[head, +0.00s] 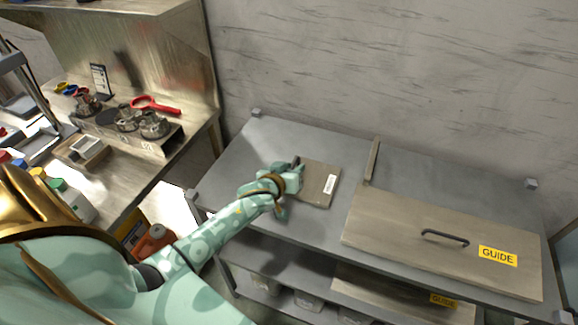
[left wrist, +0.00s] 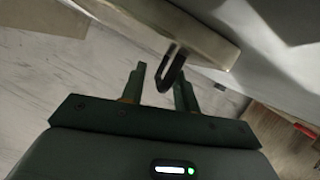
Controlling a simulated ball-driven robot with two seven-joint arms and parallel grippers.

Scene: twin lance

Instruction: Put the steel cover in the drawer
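A flat grey-brown steel plate, which seems to be the steel cover (head: 318,190), lies on the grey table with a white label on it. My left gripper (head: 293,180) is at its left edge in the head view. In the left wrist view my left gripper (left wrist: 160,85) has its fingers apart. A dark looped handle (left wrist: 173,68) on a pale plate edge (left wrist: 190,30) shows between and just beyond the fingertips; I cannot tell whether they touch it. My right gripper is not in view. No open drawer can be made out for certain.
A large steel panel (head: 400,225) with a dark handle and yellow GUIDE label lies at the table's right. Another GUIDE-labelled panel (head: 390,300) is below. A thin upright strip (head: 372,160) stands behind. A bench (head: 190,125) with metal parts is at left.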

